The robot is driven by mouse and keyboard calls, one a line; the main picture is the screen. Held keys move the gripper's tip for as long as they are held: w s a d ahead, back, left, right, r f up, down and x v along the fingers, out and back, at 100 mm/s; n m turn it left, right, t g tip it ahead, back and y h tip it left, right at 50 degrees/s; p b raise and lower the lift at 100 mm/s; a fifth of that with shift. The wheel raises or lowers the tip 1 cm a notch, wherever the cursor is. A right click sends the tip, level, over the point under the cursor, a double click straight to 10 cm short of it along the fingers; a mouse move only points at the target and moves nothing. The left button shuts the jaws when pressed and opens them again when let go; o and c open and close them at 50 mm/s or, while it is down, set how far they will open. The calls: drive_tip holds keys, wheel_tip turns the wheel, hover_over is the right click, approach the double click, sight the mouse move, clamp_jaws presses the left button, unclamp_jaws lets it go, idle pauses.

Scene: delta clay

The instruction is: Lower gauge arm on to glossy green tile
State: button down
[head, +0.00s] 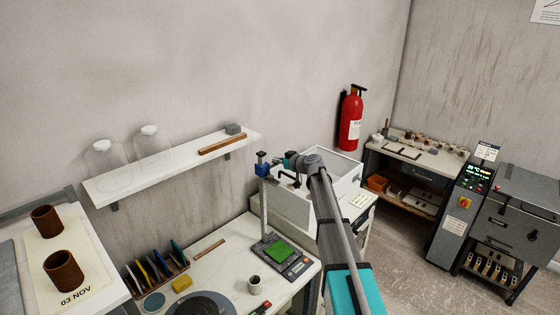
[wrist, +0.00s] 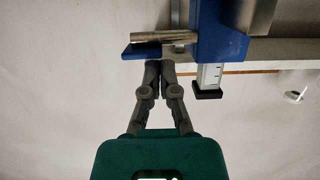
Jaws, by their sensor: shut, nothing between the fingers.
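The gauge stands on the bench in the head view, with a blue gauge arm (head: 262,163) high on an upright post (head: 263,197). The glossy green tile (head: 279,251) lies flat on the dark gauge base, well below the arm. In the wrist view the blue arm (wrist: 220,35) carries a silver rod and a scaled stem with a black end (wrist: 207,94). My gripper (wrist: 160,65) is shut and empty, its tips just below the blue arm's lip in that picture. I cannot tell whether they touch it. In the head view my gripper (head: 277,163) is beside the arm, partly hidden.
A wall shelf (head: 170,165) with glass jars is behind. A white box (head: 290,207) stands close behind the gauge.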

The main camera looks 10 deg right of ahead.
drive_tip(key=shift+a+f, duration=0.1)
drive_tip(key=shift+f, duration=0.15)
drive_tip(key=shift+f+b, duration=0.25)
drive_tip(key=shift+b, duration=0.2)
wheel_tip(320, 180, down, 34)
drive_tip(key=b, duration=3.3)
drive_tip(key=shift+r+b, duration=0.2)
drive_tip(key=shift+b, duration=0.15)
drive_tip(key=shift+r, duration=0.15)
drive_tip(key=s+d+r+p, duration=0.5)
drive_tip(key=s+r+p, duration=0.1)
drive_tip(key=s, duration=0.1)
drive_tip(key=shift+s+d, duration=0.35)
drive_tip(key=shift+s, duration=0.05)
drive_tip(key=shift+r+p, duration=0.15)
drive_tip(key=shift+p, duration=0.25)
